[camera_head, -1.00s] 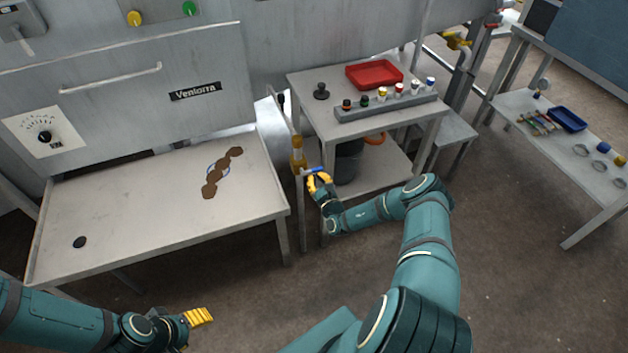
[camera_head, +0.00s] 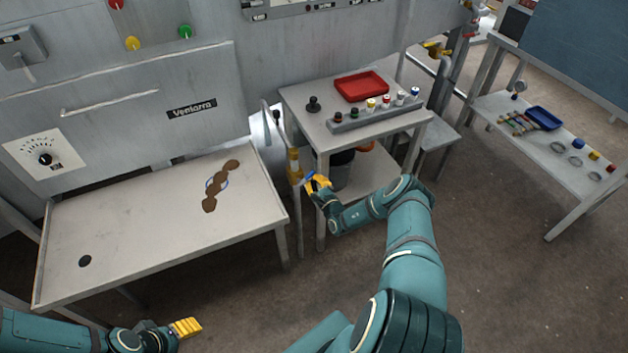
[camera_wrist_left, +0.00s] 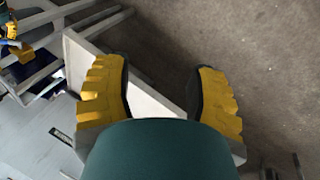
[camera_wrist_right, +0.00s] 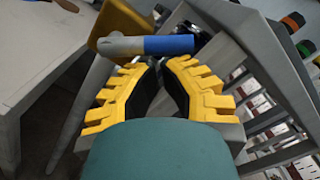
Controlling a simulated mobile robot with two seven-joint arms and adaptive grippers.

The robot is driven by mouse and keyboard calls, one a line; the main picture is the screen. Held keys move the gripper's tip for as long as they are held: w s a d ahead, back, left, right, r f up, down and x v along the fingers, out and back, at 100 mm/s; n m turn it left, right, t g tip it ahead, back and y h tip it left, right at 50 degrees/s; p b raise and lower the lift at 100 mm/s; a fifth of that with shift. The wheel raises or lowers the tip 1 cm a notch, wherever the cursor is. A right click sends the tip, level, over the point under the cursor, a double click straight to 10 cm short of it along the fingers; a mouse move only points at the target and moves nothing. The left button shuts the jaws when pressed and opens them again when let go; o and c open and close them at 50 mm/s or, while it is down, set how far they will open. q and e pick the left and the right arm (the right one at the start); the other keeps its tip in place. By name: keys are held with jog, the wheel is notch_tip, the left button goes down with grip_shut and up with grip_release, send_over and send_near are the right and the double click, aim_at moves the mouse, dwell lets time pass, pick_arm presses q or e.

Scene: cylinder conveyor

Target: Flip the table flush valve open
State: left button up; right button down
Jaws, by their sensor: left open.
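The flush valve (camera_head: 295,163) is a yellow body on a grey upright pipe, between the large worktable and the small table. Its handle (camera_wrist_right: 168,45) is grey with a blue sleeve and lies across the right wrist view, just beyond my right fingertips. In the head view, my right gripper (camera_head: 317,184) is at the handle's blue part. In the right wrist view, its yellow fingers (camera_wrist_right: 159,64) nearly meet at the tips, and the handle is not between them. Contact cannot be told. My left gripper (camera_wrist_left: 158,85) is open and empty, low at the front left.
The large worktable (camera_head: 130,225) carries a brown part. The small table (camera_head: 330,135) holds a red tray (camera_head: 361,87) and a rack of colored-capped cylinders (camera_head: 375,117). A dark bucket (camera_head: 340,168) stands on its lower shelf. Floor in front is clear.

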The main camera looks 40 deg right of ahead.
aim_at(310, 177)
jog(key=r+n+p, duration=0.1)
jog(key=n+p, duration=0.1)
jog(key=a+r+n+p, duration=0.1)
jog(key=n, duration=0.2)
jog(key=r+n+p, duration=0.1)
jog(key=n+p, duration=0.1)
jog(key=shift+w+a+r+n+p, duration=0.1)
jog(key=shift+w+a+n+p, duration=0.15)
jog(key=shift+n+p, duration=0.1)
pick_arm(q)
notch_tip(310, 177, up, 7)
jog(key=shift+w+a+r+p, duration=0.2)
jog(key=shift+w+p, duration=0.1)
jog(key=shift+w, duration=0.15)
pick_arm(e)
jog(key=shift+a, duration=0.15)
pick_arm(q)
jog(key=shift+r, duration=0.1)
pick_arm(e)
jog(key=shift+a+r, duration=0.1)
